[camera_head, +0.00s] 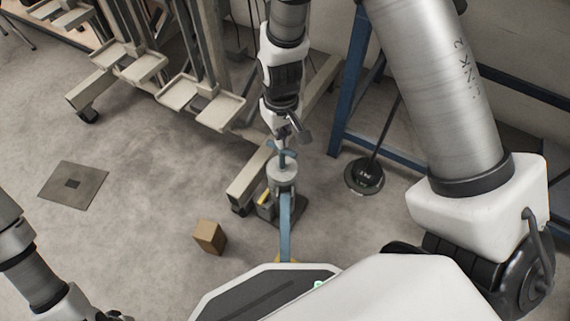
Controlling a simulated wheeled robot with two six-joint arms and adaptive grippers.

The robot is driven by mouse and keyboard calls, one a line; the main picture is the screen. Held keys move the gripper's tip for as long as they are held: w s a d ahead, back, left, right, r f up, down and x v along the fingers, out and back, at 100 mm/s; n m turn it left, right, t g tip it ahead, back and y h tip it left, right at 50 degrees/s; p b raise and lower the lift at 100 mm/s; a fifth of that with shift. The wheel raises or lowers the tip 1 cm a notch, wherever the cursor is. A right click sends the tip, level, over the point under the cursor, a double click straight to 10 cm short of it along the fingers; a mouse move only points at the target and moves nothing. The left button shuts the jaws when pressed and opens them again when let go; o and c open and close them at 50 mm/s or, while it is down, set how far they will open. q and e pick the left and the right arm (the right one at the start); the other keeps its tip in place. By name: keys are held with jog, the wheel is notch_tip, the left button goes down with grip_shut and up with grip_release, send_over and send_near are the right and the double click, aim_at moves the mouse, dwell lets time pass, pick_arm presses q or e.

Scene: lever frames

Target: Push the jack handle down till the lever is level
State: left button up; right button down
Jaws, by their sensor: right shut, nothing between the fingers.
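The jack's blue lever (285,228) runs from near my base up the picture to a grey round cap (281,174). A small blue crosspiece (287,153) shows just above the cap. My right gripper (282,141) points down, shut and empty, right at the crosspiece; I cannot tell whether it touches. The lever is seen from almost overhead, so its tilt is hard to judge. The jack's dark base (297,209) is partly hidden under the lever. My left arm is at the lower left, with only a dark bit of its gripper (115,316) at the bottom edge.
A brown box (209,237) stands on the floor left of the lever. A flat floor plate (73,185) lies farther left. A grey wheeled stand (205,95) is behind. A black round foot with a pole (364,177) and a blue rack (349,75) are right.

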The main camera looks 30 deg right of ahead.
aim_at(284, 153)
jog(key=shift+f+b, duration=0.6)
jog(key=shift+f, duration=1)
jog(key=shift+s+f, duration=0.2)
jog(key=shift+f, duration=0.35)
jog(key=shift+s+f+b, duration=0.15)
jog(key=shift+b, duration=0.15)
jog(key=shift+d, duration=0.1)
jog(key=shift+s, duration=0.1)
notch_tip(284, 153, up, 10)
jog(key=p, duration=1)
jog(key=shift+f, duration=0.45)
jog(key=shift+r, duration=0.15)
